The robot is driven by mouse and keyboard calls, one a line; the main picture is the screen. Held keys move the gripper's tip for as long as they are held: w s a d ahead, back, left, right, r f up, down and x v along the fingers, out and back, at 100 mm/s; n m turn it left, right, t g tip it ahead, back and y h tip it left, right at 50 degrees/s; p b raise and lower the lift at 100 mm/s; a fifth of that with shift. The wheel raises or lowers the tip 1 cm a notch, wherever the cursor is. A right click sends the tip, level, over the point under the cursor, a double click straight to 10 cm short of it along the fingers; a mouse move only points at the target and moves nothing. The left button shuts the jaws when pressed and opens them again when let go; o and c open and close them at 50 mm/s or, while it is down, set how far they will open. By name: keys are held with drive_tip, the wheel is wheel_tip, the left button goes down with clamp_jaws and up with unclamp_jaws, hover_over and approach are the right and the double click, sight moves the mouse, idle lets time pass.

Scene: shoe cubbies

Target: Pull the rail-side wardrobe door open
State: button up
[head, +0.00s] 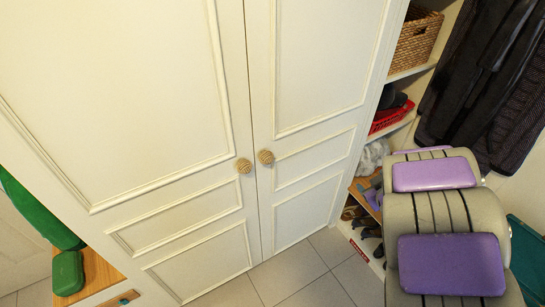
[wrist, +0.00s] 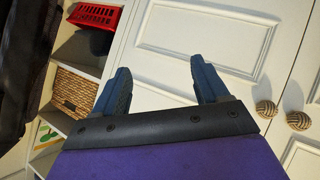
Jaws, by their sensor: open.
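The rail-side wardrobe door (head: 325,60) is the right one in the head view, beside the shelves and hanging clothes. It looks shut, level with the other white door (head: 120,80). Its round woven knob (head: 265,157) sits by the centre seam, close to the other door's knob (head: 243,166). The wrist view looks upside down; there the rail-side knob (wrist: 266,109) is right of my gripper (wrist: 163,80). My gripper is open, its two blue fingers apart with nothing between them, pointing at the door panel. The head view shows my arm at right, not the gripper's fingers.
Open shelves right of the door hold a wicker basket (head: 416,40), a red basket (head: 391,117) and shoes. Dark clothes (head: 485,80) hang at the far right. A green item (head: 68,272) rests on a wooden surface at lower left. The tiled floor (head: 300,275) before the doors is clear.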

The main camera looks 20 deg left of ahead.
drive_tip(key=s+a+f+n+g+y+p, duration=0.1)
drive_tip(key=a+f+n+y, duration=0.15)
drive_tip(key=a, duration=0.35)
drive_tip(key=s+a+f+n+y, duration=0.1)
drive_tip(key=s+a+y, duration=0.1)
drive_tip(key=a+y, duration=0.25)
drive_tip(key=g+y+p, duration=0.1)
drive_tip(key=y, duration=0.4)
approach(271, 161)
drive_tip(key=shift+n, duration=0.35)
drive_tip(key=b+x, duration=0.1)
drive_tip(key=x, duration=0.9)
drive_tip(key=shift+w+a+b, duration=0.15)
drive_tip(key=shift+a+b, duration=0.1)
drive_tip(key=shift+b, duration=0.1)
drive_tip(key=shift+c, duration=0.4)
